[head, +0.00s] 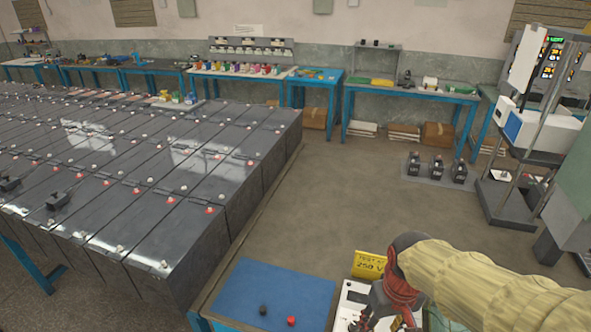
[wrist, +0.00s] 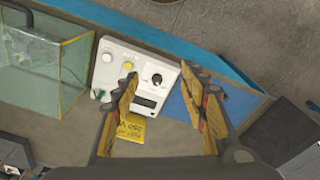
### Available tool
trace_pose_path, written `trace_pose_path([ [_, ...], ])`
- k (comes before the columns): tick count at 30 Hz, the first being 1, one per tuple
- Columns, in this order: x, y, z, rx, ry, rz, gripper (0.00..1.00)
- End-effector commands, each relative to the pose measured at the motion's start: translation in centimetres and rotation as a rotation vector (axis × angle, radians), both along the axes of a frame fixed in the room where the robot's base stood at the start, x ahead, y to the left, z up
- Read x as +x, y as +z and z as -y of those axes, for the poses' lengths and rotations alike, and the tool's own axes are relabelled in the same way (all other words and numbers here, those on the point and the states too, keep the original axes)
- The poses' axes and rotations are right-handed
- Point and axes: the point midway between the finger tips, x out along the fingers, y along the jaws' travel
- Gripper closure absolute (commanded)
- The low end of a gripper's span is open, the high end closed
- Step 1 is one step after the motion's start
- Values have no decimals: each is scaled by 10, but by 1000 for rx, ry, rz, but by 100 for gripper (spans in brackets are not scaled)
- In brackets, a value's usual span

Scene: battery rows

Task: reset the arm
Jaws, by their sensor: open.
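My gripper (wrist: 166,103) is open in the wrist view, with its two wood-coloured fingers apart and nothing between them touching. Below it lies a white test box (wrist: 140,75) with a dark knob and a yellow button. A yellow sign (wrist: 132,130) stands beside the box, partly behind the left finger. In the head view my arm in a cream sleeve reaches in from the lower right, and the red and dark gripper (head: 385,312) is over the white box, hiding much of it. The yellow sign (head: 369,265) reads 250 V.
A blue mat (head: 272,290) with a black knob (head: 263,310) and a red knob (head: 291,321) lies left of the box. Rows of grey batteries (head: 120,165) fill the left. A glass tank (wrist: 45,65) stands close by the box. Open floor (head: 345,200) lies beyond.

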Motion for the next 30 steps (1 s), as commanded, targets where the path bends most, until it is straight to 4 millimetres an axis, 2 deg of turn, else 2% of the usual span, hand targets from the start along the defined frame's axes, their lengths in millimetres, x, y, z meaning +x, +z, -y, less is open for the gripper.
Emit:
trace_pose_path([
  [1, -12, 17, 0, 4, -43, 45, 56],
  [6, -48, 60, 0, 20, -127, 181, 56],
  [10, -65, 87, -1, 28, -124, 291, 56],
  [15, -71, 116, -1, 34, -122, 398, 56],
  [24, -72, 123, -1, 35, -120, 422, 56],
  [30, -72, 123, -1, 35, -120, 422, 67],
])
